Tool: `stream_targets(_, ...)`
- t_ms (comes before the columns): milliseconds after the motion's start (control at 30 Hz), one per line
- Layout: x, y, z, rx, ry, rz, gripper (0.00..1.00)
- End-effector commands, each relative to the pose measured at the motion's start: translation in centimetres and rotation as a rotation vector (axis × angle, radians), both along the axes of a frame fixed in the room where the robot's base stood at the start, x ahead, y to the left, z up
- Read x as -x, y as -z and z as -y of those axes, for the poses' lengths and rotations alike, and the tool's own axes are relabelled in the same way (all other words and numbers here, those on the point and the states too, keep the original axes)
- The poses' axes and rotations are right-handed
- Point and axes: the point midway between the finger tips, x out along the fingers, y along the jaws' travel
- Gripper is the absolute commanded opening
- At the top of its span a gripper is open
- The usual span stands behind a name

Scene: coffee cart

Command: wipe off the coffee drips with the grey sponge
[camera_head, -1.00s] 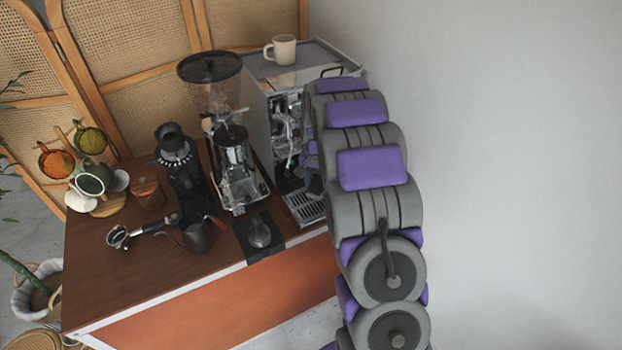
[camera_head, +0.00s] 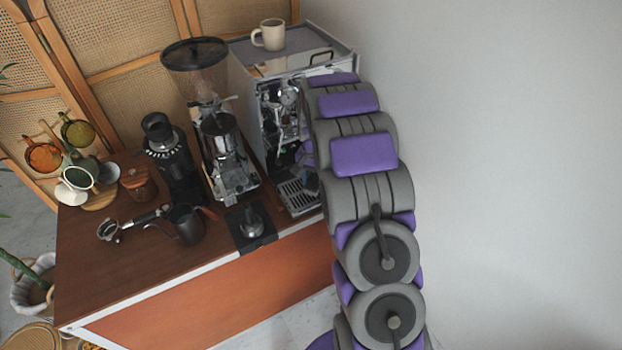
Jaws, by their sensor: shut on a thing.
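My arm reaches up the right of the picture to the espresso machine (camera_head: 338,59). Only a small dark part of my gripper (camera_head: 309,181) shows past the arm, low at the machine's front beside the drip tray (camera_head: 297,197). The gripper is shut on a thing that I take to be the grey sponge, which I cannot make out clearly. No sponge shows elsewhere on the cart. The coffee drips cannot be made out; my arm hides the right part of the machine's front and tray.
A beige mug (camera_head: 270,36) stands on the machine. To the left are a grinder (camera_head: 222,135), a smaller black grinder (camera_head: 171,160), a dark pitcher (camera_head: 186,225), a portafilter (camera_head: 110,230) and a tamper (camera_head: 251,224) on a dark mat. The front left of the wooden counter (camera_head: 95,275) is clear.

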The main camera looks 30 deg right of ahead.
Motion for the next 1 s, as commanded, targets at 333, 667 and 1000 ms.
stream_targets(333,0.0,0.2,-0.8,0.007,-0.003,0.001,0.21)
stream_targets(667,0.0,1.0,0.0,-0.001,-0.001,-0.001,0.21)
stream_targets(1000,-0.1,1.4,-0.6,0.006,-0.003,0.001,0.21)
